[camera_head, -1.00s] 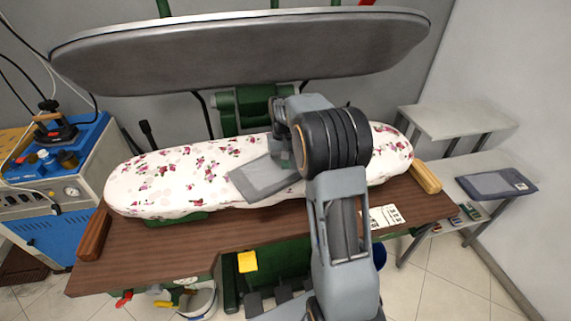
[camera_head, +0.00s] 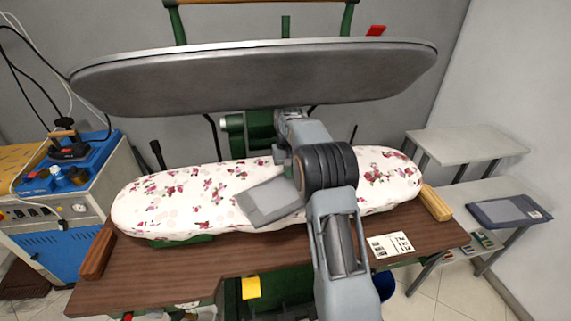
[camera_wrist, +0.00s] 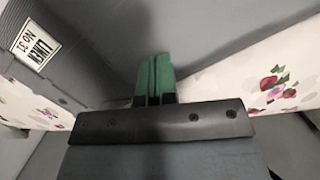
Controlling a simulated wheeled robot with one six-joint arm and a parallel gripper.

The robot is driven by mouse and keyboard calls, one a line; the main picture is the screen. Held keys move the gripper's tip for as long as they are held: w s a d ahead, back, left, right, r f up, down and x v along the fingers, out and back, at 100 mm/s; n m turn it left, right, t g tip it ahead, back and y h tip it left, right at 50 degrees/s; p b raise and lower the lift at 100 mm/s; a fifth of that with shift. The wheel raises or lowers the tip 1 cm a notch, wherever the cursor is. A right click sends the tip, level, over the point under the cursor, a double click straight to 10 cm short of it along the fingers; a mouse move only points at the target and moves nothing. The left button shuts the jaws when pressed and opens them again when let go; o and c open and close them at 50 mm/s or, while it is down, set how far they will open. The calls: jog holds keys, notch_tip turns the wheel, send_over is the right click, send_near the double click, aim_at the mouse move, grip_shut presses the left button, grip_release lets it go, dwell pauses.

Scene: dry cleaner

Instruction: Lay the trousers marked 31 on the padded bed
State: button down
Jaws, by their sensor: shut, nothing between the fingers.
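The grey folded trousers (camera_head: 268,203) lie on the flowered padded bed (camera_head: 165,205), near its middle and partly hidden by my arm. In the wrist view a grey fabric piece (camera_wrist: 60,80) carries a white tag (camera_wrist: 33,44) reading "LINEN No 31". The flowered cover (camera_wrist: 270,85) shows on both sides there. My gripper (camera_wrist: 154,68) is shut and empty, apart from the trousers. In the head view my gripper (camera_head: 282,154) is over the bed's back part, mostly hidden behind my wrist.
The raised press head (camera_head: 255,80) hangs above and behind the bed. A brown wooden table (camera_head: 215,265) runs in front, with a printed card (camera_head: 390,245). A dark blue folded garment (camera_head: 508,211) lies on the right shelf. A blue steam unit (camera_head: 75,195) with an iron stands left.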

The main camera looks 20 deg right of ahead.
jog(key=shift+w+d, duration=0.25)
jog(key=shift+w, duration=1.05)
jog(key=shift+w+d, duration=0.25)
jog(key=shift+w, duration=1)
jog(key=shift+r, duration=0.1)
